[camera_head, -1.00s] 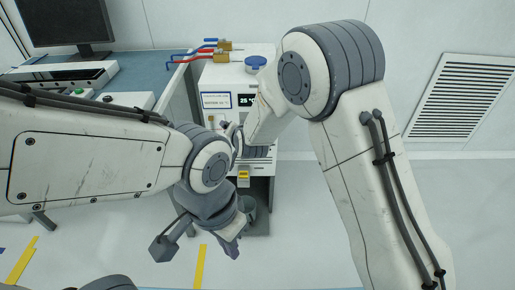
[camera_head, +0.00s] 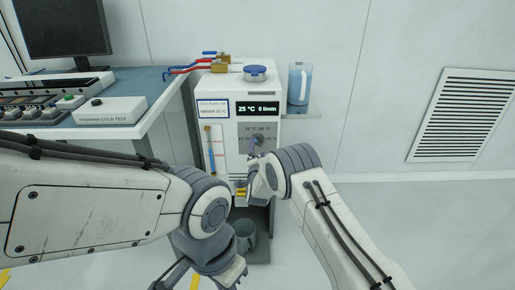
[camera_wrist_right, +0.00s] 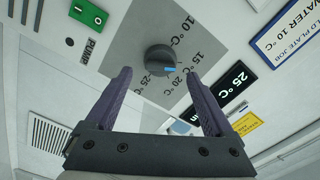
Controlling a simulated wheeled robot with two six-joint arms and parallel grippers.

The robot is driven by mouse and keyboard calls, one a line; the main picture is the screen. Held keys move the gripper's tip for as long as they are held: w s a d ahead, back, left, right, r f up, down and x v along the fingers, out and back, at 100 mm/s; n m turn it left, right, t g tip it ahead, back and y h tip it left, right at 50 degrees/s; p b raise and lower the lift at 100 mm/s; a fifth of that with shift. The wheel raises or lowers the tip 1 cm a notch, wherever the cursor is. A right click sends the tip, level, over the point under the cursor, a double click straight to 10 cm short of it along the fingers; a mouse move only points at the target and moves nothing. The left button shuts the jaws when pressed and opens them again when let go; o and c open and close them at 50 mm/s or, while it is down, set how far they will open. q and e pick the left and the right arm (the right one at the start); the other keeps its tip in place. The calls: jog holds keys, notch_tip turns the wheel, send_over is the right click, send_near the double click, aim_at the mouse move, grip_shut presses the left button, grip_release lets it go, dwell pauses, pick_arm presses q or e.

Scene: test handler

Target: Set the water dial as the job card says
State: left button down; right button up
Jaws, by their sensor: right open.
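The water dial (camera_wrist_right: 158,58) is a dark round knob with a blue mark on a grey plate printed 10, 15, 20 and 25 °C. The mark lies at the knob's lower right in the right wrist view; which number it meets is unclear. My right gripper (camera_wrist_right: 159,80) is open, its purple fingers apart, with the dial ahead between them. The job card (camera_head: 213,109) reads WATER 10 °C. The display (camera_head: 258,108) reads 25 °C and 0 l/min. My left gripper (camera_head: 212,278) is low, partly cut off.
The dial is on a white cabinet (camera_head: 233,83) with a blue cap (camera_head: 255,73) on top. A green switch (camera_wrist_right: 88,13) marked PUMP is near the dial. A blue jug (camera_head: 299,84) stands on a shelf at right. A workbench (camera_head: 145,85) stands at left.

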aim_at(258, 143)
jog(key=shift+w, duration=1.6)
jog(key=shift+c, duration=0.3)
jog(key=c, duration=1.3)
